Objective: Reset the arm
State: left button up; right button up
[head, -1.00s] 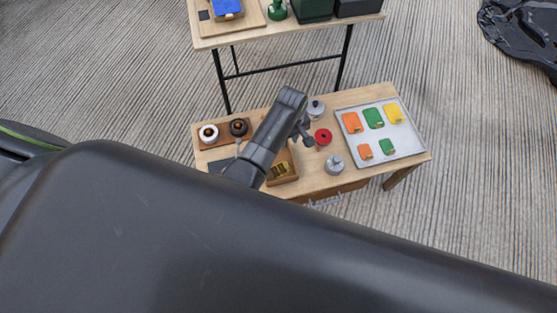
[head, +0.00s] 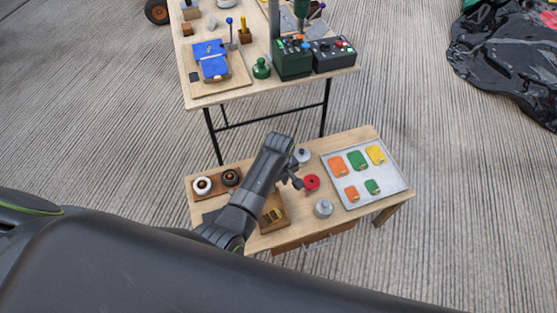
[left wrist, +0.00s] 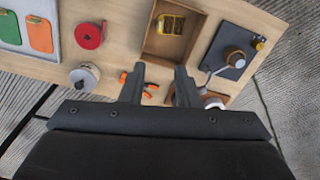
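My left arm reaches over the low wooden table (head: 350,205) in the head view, and its gripper (head: 295,183) shows small and partly hidden beside a red round piece (head: 312,182). In the left wrist view the two fingers of the left gripper (left wrist: 158,72) stand apart with no object held between them. Beyond the fingertips is a wooden box (left wrist: 172,38) with a yellow-gold piece inside. An orange object (left wrist: 148,86) shows between the fingers, lower than them. My right gripper is in no view.
A metal tray (head: 388,190) with coloured tags lies on the low table's right side. A taller table (head: 225,97) behind holds a blue item, a green knob and dark control boxes.

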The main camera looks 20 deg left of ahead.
pick_arm(q)
jog(key=s+a+f+m, duration=0.1)
jog(key=s+a+f, duration=0.2)
jog(key=s+f, duration=0.2)
jog(key=s+a+f+m, duration=0.1)
jog(key=s+a+f, duration=0.1)
jog(key=s+f, duration=0.3)
jog(key=s+a+f+m, duration=0.2)
jog(key=s+a+f, duration=0.1)
jog(key=s+f, duration=0.2)
jog(key=shift+s+a+f, duration=0.15)
jog(key=shift+f, duration=0.5)
jog(key=shift+s+a+f, duration=0.1)
jog(key=shift+a+f, duration=0.05)
jog(key=shift+f, duration=0.45)
jog(key=s+a+f+m, duration=0.2)
jog(key=s+a+f, duration=0.2)
jog(key=s, duration=0.8)
jog(key=s+a+f+m+t+y, duration=0.1)
jog(key=s+a, duration=0.5)
jog(key=s, duration=0.6)
notch_tip(320, 180, down, 3)
jog(key=shift+s+r+m, duration=0.1)
jog(key=shift+s+m, duration=0.15)
jog(key=shift+m, duration=0.65)
